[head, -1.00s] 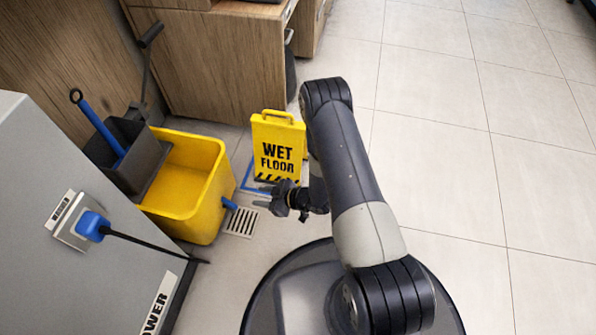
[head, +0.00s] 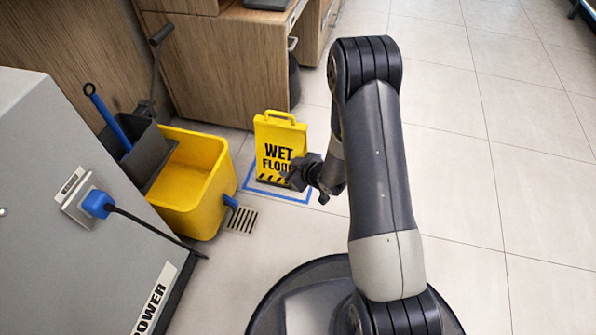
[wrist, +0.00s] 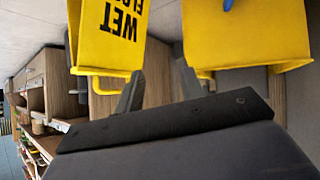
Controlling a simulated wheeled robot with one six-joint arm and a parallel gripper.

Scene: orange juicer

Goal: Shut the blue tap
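The blue tap (head: 230,201) juts from the lower right side of the yellow bucket (head: 203,205), above a floor drain. It is small in the head view, and I cannot tell whether it is open or shut. In the wrist view part of a blue piece, likely the tap (wrist: 228,4), shows at the top edge against the bucket (wrist: 245,40). My gripper (head: 288,178) is to the right of the tap, apart from it, in front of the wet floor sign. In the wrist view its two fingers (wrist: 158,88) are spread with nothing between them.
The yellow wet floor sign (head: 280,140) stands inside a blue floor outline (head: 262,191), close behind my gripper. A floor drain (head: 243,219) lies below the tap. A grey cabinet (head: 60,240) with a blue plug (head: 97,203) and black cord stands at left. Floor at right is clear.

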